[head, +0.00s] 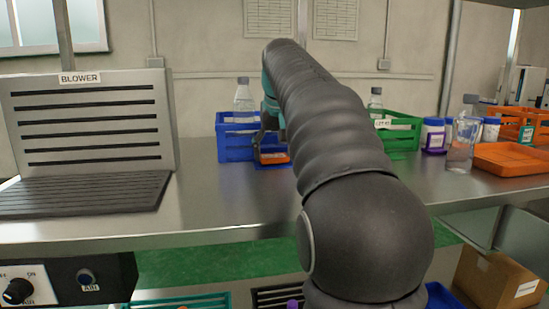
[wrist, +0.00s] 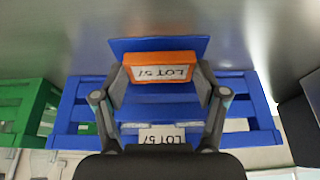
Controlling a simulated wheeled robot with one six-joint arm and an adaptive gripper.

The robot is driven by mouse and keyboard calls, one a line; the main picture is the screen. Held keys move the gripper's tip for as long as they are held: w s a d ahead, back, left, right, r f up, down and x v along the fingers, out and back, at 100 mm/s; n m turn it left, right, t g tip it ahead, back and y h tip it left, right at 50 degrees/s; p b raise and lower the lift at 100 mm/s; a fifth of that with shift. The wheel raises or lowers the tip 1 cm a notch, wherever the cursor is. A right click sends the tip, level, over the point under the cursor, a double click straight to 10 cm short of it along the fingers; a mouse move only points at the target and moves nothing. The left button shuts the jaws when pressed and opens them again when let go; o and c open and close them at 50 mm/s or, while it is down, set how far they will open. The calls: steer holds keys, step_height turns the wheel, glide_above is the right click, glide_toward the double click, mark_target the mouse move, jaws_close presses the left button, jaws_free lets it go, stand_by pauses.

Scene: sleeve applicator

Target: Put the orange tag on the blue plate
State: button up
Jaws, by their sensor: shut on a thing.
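The orange tag (wrist: 160,60), a small block with a white LOT 51 label, sits between the two fingers of my gripper (wrist: 163,82) in the wrist view. The fingers are shut on its sides. The tag also shows in the head view (head: 274,156), low in front of the blue crate. The blue plate (wrist: 160,43) shows behind and around the tag in the wrist view. The tag overlaps it there, but I cannot tell whether they touch. My gripper (head: 268,143) is partly hidden by my own arm in the head view.
A blue crate (head: 229,142) with a clear bottle (head: 243,98) stands directly behind the tag. The blower (head: 85,120) is at left. Bench before it is clear.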

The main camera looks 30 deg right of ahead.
steer(key=shift+f, duration=0.35)
steer(key=o, duration=1.1)
steer(key=shift+o, duration=0.2)
steer(key=p+v, duration=0.3)
steer(key=v, duration=0.9)
steer(key=shift+p, duration=0.3)
steer(key=shift+r, duration=0.15)
